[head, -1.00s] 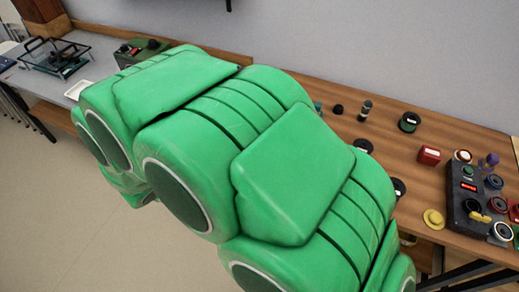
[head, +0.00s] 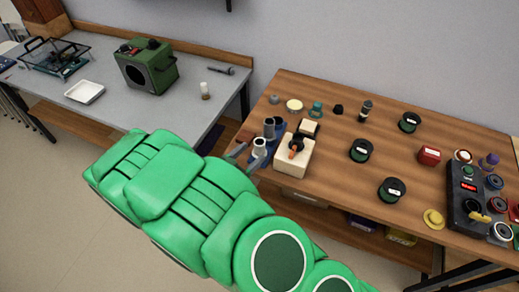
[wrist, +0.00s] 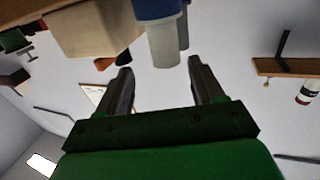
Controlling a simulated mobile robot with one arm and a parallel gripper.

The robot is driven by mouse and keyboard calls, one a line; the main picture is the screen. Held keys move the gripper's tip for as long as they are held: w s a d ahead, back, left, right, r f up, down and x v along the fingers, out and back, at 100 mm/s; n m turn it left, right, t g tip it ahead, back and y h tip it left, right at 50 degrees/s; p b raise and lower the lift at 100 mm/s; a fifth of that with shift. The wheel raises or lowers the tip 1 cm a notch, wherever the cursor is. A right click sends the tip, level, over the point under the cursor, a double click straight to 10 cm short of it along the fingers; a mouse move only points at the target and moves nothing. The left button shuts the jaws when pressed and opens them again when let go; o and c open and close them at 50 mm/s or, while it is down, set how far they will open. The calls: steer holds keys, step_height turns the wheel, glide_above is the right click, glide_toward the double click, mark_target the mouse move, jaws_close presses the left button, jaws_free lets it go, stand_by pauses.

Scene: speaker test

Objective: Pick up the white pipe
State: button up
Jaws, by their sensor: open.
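The white pipe (head: 259,143) stands upright in a blue holder (head: 279,127) at the left front edge of the wooden table. It also shows in the wrist view (wrist: 163,46), near the top centre, beyond the fingertips and roughly in line with the gap. A grey-blue pipe (head: 269,126) stands just behind it. My gripper (head: 247,157) is open and empty, close to the white pipe at its front left. In the wrist view my gripper (wrist: 163,80) has its two fingers spread wide with nothing between them.
A pale box (head: 293,155) with an orange and black part stands right of the pipe. Several dark green round items, a red block (head: 429,155) and a control box (head: 470,200) occupy the table. A grey table (head: 120,110) with a green machine (head: 147,66) is left.

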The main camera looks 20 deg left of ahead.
mark_target(263, 141)
steer(key=shift+x, duration=1.3)
steer(key=shift+w+d+f, duration=0.1)
steer(key=shift+w+f, duration=0.1)
steer(key=shift+w, duration=0.6)
steer(key=shift+w+f, duration=0.2)
steer(key=shift+w, duration=0.55)
steer(key=shift+x, duration=1.1)
steer(key=c, duration=1)
steer(key=shift+c, duration=0.2)
